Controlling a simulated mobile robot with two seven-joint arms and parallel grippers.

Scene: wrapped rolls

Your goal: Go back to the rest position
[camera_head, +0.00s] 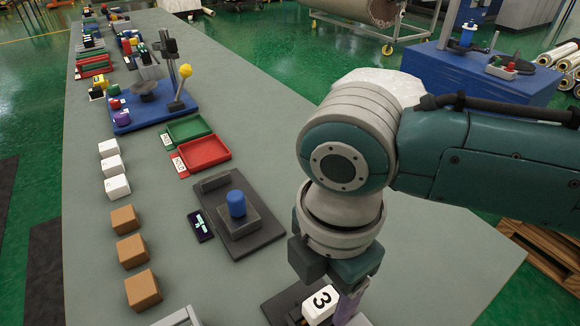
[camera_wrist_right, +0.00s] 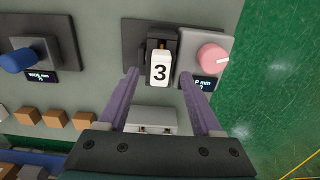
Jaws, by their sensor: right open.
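My right gripper (camera_head: 338,300) hangs low over the near part of the grey table (camera_head: 300,245), its arm coming in from the right. In the right wrist view its two purple fingers (camera_wrist_right: 160,76) are spread wide, with nothing gripped. A white block marked 3 (camera_wrist_right: 160,68) shows between the fingertips, seated in a dark fixture (camera_wrist_right: 134,35); the block also shows in the head view (camera_head: 319,304), partly behind the gripper. Whether the fingers touch it is unclear. My left gripper is not in view.
A pink knob (camera_wrist_right: 210,58) stands beside the block's fixture. A dark fixture with a blue knob (camera_head: 237,203), brown blocks (camera_head: 130,250), white blocks (camera_head: 113,165), and red (camera_head: 204,152) and green trays (camera_head: 188,128) stand left. The table is bare toward its right edge.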

